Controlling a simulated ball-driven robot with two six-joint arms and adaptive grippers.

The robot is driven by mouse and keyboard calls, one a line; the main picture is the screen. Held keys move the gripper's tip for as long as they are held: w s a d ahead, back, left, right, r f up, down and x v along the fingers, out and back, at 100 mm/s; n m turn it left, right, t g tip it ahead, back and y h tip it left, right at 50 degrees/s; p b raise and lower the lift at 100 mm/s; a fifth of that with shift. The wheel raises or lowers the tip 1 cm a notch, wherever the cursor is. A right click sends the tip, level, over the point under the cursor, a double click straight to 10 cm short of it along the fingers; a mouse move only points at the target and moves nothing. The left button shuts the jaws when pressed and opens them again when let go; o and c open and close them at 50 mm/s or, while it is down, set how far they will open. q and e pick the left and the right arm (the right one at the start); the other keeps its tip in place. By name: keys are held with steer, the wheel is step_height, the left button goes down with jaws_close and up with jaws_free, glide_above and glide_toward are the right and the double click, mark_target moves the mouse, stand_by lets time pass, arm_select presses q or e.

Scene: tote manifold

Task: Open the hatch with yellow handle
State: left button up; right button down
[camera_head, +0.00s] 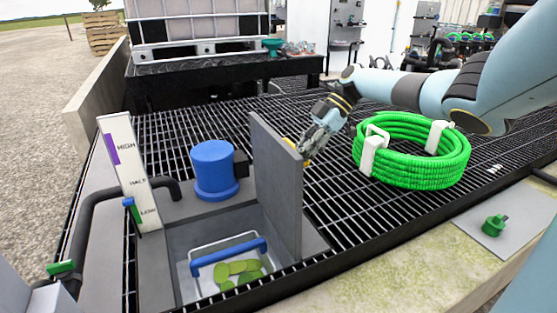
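The grey hatch (276,187) stands upright on edge beside an open rectangular pit. A small part of its yellow handle (289,142) shows at the hatch's right side; the rest is hidden by the panel and my gripper. My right gripper (306,157) is at that side of the hatch, close to the handle. Its fingertips are partly hidden, so I cannot tell whether they are closed on the handle. In the pit a basket with a blue handle (228,257) holds several green pieces (238,267). My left gripper is not in view.
A blue round cap (213,168) stands behind the pit, left of the hatch. A level gauge board (128,170) stands at left. A coiled green hose (412,160) lies on the black grating right of my gripper. A green valve (494,226) is at far right.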

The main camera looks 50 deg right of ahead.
steer(key=s+d+b, duration=0.2)
steer(key=d+b, duration=0.1)
steer(key=d, duration=0.2)
steer(key=shift+s+d+f, duration=0.3)
steer(key=shift+s+f, duration=0.05)
steer(key=shift+f, duration=0.05)
